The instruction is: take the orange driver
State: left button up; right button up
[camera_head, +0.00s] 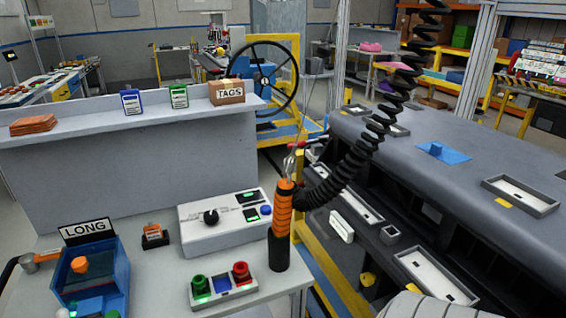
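The orange driver (284,206) stands upright at the right front corner of the grey workbench. Its lower end is in a black sleeve-like holder (279,250). A coiled black hose (345,178) runs from the driver's upper part up and right toward the top of the picture. Metal fittings show at the driver's top. Neither of my grippers can be made out in the head view.
A white control box (222,222), a button panel (223,287) and a blue LONG bin (92,272) stand on the bench left of the driver. The large grey dashboard module (455,135) lies to the right, beyond a yellow frame (335,265).

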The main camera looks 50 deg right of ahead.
aim_at(282, 213)
jog(key=l+z, duration=0.15)
jog(key=z, duration=1.3)
jog(key=j+z, duration=0.1)
jog(key=j, duration=0.3)
jog(key=k+j+z, duration=0.1)
jog(key=j, duration=0.3)
jog(key=k+j+z, duration=0.15)
jog(key=j, duration=0.3)
jog(key=i, duration=0.05)
